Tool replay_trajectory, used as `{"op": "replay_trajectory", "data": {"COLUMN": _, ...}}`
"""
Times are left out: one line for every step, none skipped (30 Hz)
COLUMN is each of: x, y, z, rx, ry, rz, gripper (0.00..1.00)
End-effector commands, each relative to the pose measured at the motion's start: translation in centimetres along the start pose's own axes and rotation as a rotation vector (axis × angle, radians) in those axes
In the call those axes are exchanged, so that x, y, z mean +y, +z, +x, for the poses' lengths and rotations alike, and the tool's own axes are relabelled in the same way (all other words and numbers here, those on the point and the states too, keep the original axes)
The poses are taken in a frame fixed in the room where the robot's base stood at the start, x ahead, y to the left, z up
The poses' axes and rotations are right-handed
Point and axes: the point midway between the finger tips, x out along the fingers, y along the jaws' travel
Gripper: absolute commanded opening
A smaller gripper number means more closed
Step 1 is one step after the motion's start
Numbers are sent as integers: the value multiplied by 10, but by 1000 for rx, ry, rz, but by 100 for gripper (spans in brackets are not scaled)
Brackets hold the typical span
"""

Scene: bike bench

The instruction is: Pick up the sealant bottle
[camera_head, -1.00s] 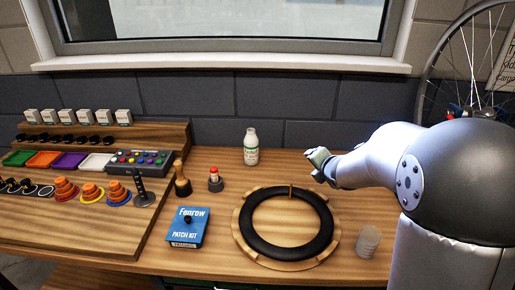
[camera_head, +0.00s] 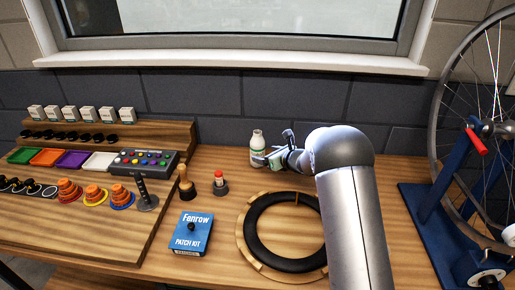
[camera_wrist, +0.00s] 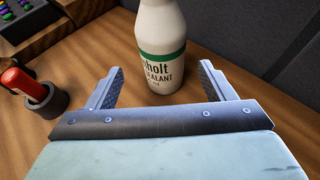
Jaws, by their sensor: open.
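The sealant bottle (camera_head: 257,147) is white with a green band and stands upright on the bench near the back wall. In the wrist view the bottle (camera_wrist: 161,45) stands straight ahead, with its top cut off by the frame edge and part of its label readable. My gripper (camera_head: 268,158) is just right of the bottle in the head view. In the wrist view my gripper (camera_wrist: 160,82) is open, its two fingers apart and pointing at the bottle. The bottle's base is at or just beyond the fingertips, roughly centred between them. I cannot tell whether they touch.
A small red-topped item in a dark holder (camera_head: 220,184) stands left of the bottle, beside a wooden-handled tool (camera_head: 186,184). A blue patch kit box (camera_head: 191,234) and a tyre on a wooden ring (camera_head: 247,235) lie in front. A blue wheel stand (camera_head: 437,215) is at right.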

Motion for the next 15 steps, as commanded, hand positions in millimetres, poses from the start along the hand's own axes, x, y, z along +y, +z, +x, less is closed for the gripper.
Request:
{"op": "replay_trajectory", "data": {"x": 0, "y": 1, "z": 5, "rx": 1, "ry": 0, "rz": 0, "gripper": 76}}
{"op": "replay_trajectory", "data": {"x": 0, "y": 1, "z": 8, "rx": 1, "ry": 0, "rz": 0, "gripper": 76}}
{"op": "replay_trajectory", "data": {"x": 0, "y": 1, "z": 10, "rx": 0, "ry": 0, "rz": 1, "gripper": 76}}
{"op": "replay_trajectory", "data": {"x": 0, "y": 1, "z": 12, "rx": 0, "ry": -1, "rz": 1, "gripper": 76}}
{"op": "replay_trajectory", "data": {"x": 0, "y": 1, "z": 13, "rx": -1, "ry": -1, "rz": 1, "gripper": 76}}
{"op": "replay_trajectory", "data": {"x": 0, "y": 2, "z": 15, "rx": -1, "ry": 0, "rz": 1, "gripper": 76}}
{"op": "replay_trajectory", "data": {"x": -1, "y": 3, "z": 18, "rx": 0, "ry": 0, "rz": 2, "gripper": 76}}
{"op": "replay_trajectory", "data": {"x": -1, "y": 4, "z": 21, "rx": 0, "ry": 0, "rz": 2, "gripper": 76}}
{"op": "replay_trajectory", "data": {"x": -1, "y": 6, "z": 26, "rx": 0, "ry": 0, "rz": 2, "gripper": 76}}
{"op": "replay_trajectory", "data": {"x": -2, "y": 8, "z": 31, "rx": 0, "ry": 0, "rz": 3, "gripper": 76}}
{"op": "replay_trajectory", "data": {"x": -2, "y": 9, "z": 35, "rx": 0, "ry": 0, "rz": 3, "gripper": 76}}
{"op": "replay_trajectory", "data": {"x": -3, "y": 10, "z": 41, "rx": 0, "ry": 0, "rz": 3, "gripper": 76}}
{"op": "replay_trajectory", "data": {"x": -4, "y": 10, "z": 46, "rx": -1, "ry": 0, "rz": 3, "gripper": 76}}
{"op": "replay_trajectory", "data": {"x": -4, "y": 8, "z": 50, "rx": 1, "ry": 0, "rz": 3, "gripper": 76}}
{"op": "replay_trajectory", "data": {"x": -4, "y": 8, "z": 55, "rx": 0, "ry": -1, "rz": 2, "gripper": 76}}
